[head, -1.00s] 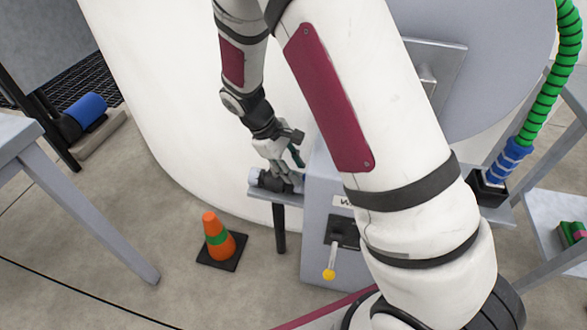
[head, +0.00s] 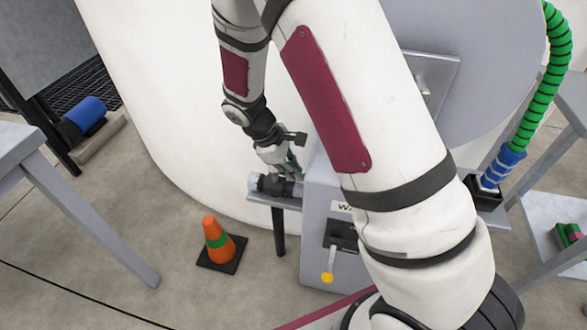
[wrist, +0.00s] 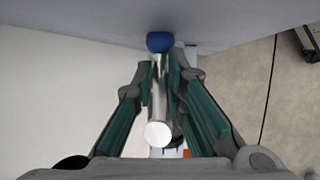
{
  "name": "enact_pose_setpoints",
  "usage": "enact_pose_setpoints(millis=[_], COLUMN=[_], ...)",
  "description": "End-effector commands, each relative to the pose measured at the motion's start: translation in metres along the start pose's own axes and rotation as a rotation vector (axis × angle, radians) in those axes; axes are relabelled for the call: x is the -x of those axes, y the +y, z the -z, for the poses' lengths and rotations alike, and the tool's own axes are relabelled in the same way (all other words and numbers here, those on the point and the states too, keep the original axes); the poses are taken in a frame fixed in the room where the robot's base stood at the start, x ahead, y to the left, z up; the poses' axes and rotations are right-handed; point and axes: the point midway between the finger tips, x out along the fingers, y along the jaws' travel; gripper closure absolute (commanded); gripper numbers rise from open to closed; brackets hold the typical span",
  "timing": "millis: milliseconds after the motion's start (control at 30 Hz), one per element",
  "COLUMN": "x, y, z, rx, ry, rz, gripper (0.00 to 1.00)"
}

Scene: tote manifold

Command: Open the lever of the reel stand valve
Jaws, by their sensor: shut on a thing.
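The reel stand valve (head: 277,186) is a dark fitting with a pale end on a small grey shelf beside the grey cabinet. My gripper (head: 285,168) is just above it. In the wrist view my gripper (wrist: 160,84) has its green-padded fingers on both sides of a shiny metal lever (wrist: 158,103) with a blue knob (wrist: 160,42) at its far end. The fingers are shut on the lever. The lever is too small to make out in the head view, and the lower valve body is mostly hidden in the wrist view.
The grey cabinet (head: 322,235) has another lever with a yellow knob (head: 327,278) on its front. An orange cone (head: 219,243) stands on the floor to the left. A large white curved wall (head: 165,90) is behind my arm. A grey table (head: 80,210) is at left.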

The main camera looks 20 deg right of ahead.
Motion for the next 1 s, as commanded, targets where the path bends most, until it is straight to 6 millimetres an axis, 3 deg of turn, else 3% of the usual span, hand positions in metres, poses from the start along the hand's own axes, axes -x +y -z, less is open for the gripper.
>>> enact_pose_setpoints(millis=[67,100,167,567,1000], x=[-0.002,-0.002,-0.002,0.004,0.084], y=[0.000,0.000,0.000,0.001,0.001], z=[0.000,0.000,0.000,0.001,0.001], rx=[0.006,0.006,0.005,0.001,0.001], ry=[-0.001,-0.002,-0.001,0.001,0.004], rz=[0.000,0.000,0.000,-0.002,-0.003], gripper=[1.00,0.81,0.68,0.68,0.68])
